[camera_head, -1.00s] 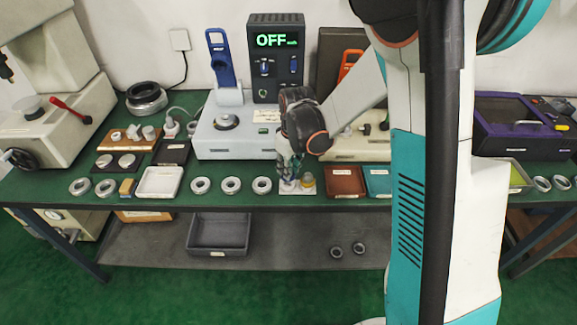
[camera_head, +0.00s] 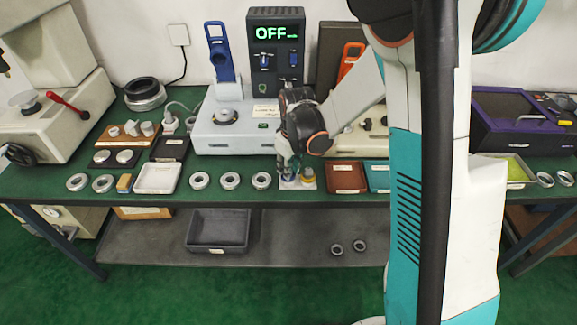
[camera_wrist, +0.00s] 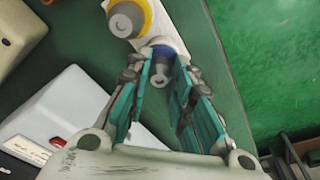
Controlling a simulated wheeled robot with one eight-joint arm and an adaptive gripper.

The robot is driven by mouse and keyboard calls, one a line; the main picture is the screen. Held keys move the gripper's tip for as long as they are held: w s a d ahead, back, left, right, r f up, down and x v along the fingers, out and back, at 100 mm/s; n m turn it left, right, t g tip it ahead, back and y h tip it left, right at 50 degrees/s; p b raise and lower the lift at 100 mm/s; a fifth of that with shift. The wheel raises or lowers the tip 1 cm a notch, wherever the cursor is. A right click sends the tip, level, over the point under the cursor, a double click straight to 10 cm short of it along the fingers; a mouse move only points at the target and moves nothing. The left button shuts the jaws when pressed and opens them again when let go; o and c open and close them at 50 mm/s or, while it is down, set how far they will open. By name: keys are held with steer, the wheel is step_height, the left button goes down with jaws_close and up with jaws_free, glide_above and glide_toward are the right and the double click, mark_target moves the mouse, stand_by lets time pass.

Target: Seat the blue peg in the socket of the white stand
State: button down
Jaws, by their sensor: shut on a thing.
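The blue peg (camera_wrist: 160,68) has a grey top and a blue collar. In the wrist view it lies between the fingertips of my gripper (camera_wrist: 163,76), which is shut on it. The white stand (camera_wrist: 174,38) shows around and beyond the peg. In the head view my gripper (camera_head: 287,167) points down over the left part of the white stand (camera_head: 300,187), with the blue peg (camera_head: 289,177) low at its tips. The fingers hide the socket, so I cannot tell how deep the peg sits. A yellow-collared peg (camera_wrist: 127,18) stands on the same stand.
A brown tray (camera_head: 346,190) and a teal tray (camera_head: 379,189) lie right of the stand. Several metal rings, such as one ring (camera_head: 262,181), lie to its left. A white machine (camera_head: 207,139) stands behind. The table's front edge is close.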

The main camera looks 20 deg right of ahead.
steer(key=shift+f, duration=0.25)
steer(key=c, duration=1.3)
jaws_free()
steer(key=shift+c, duration=0.2)
step_height(320, 180, up, 12)
steer(key=s, duration=0.1)
steer(key=shift+s+d, duration=0.2)
steer(key=shift+s, duration=0.15)
